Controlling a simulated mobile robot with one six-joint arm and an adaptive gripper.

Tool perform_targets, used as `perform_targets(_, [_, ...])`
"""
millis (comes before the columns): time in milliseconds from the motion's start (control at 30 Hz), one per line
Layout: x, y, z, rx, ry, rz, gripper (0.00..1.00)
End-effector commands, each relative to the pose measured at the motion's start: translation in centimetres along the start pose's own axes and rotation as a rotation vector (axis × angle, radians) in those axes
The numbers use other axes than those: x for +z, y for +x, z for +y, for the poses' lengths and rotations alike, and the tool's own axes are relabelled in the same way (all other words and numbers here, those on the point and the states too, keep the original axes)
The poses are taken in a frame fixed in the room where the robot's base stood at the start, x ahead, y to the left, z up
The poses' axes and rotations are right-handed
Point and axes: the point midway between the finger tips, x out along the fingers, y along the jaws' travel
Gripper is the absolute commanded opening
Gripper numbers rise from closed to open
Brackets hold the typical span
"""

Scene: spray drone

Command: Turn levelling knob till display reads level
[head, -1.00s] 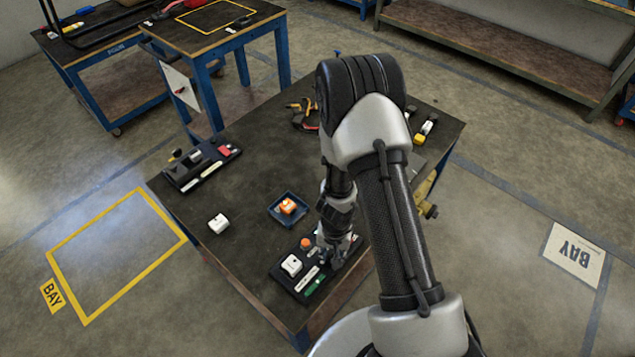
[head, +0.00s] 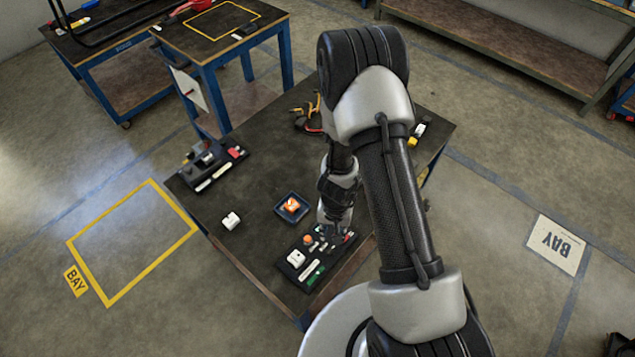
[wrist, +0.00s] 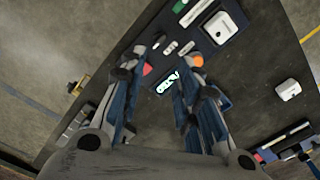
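A dark panel (head: 290,274) lies at the near edge of the table. It carries a white box (head: 295,258), an orange round knob (head: 308,239), a green label (head: 316,274) and a red part (head: 349,237). In the wrist view the orange knob (wrist: 197,59) shows beside my right fingertip, apart from the space between the fingers. A lit green-white display (wrist: 168,83) shows between the fingers; its text is not readable. My gripper (wrist: 160,70) is open and empty, above the panel's right end. I cannot tell which part is the levelling knob.
A blue tray (head: 281,214) with an orange-and-white piece and a loose white block (head: 231,221) lie near the panel. Another dark panel (head: 192,179) sits at the table's left edge. Pliers-like tools (head: 310,118) lie at the back. The table middle is clear.

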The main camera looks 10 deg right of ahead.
Motion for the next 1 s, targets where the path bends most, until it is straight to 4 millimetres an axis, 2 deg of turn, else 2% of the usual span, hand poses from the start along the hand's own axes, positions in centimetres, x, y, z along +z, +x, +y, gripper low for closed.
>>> perform_targets(33, [0.0,-1.5,0.0,0.000,0.000,0.000,0.30])
perform_targets(167, [-0.1,-3.4,0.0,-0.001,0.000,0.001,0.30])
perform_targets(333, [-1.5,-5.3,-1.9,-0.060,-0.028,0.029,0.30])
perform_targets(700, [-2.8,-11.9,-4.5,-0.159,-0.101,0.077,0.30])
perform_targets(1000, [-2.7,-14.8,-5.1,-0.191,-0.137,0.095,0.30])
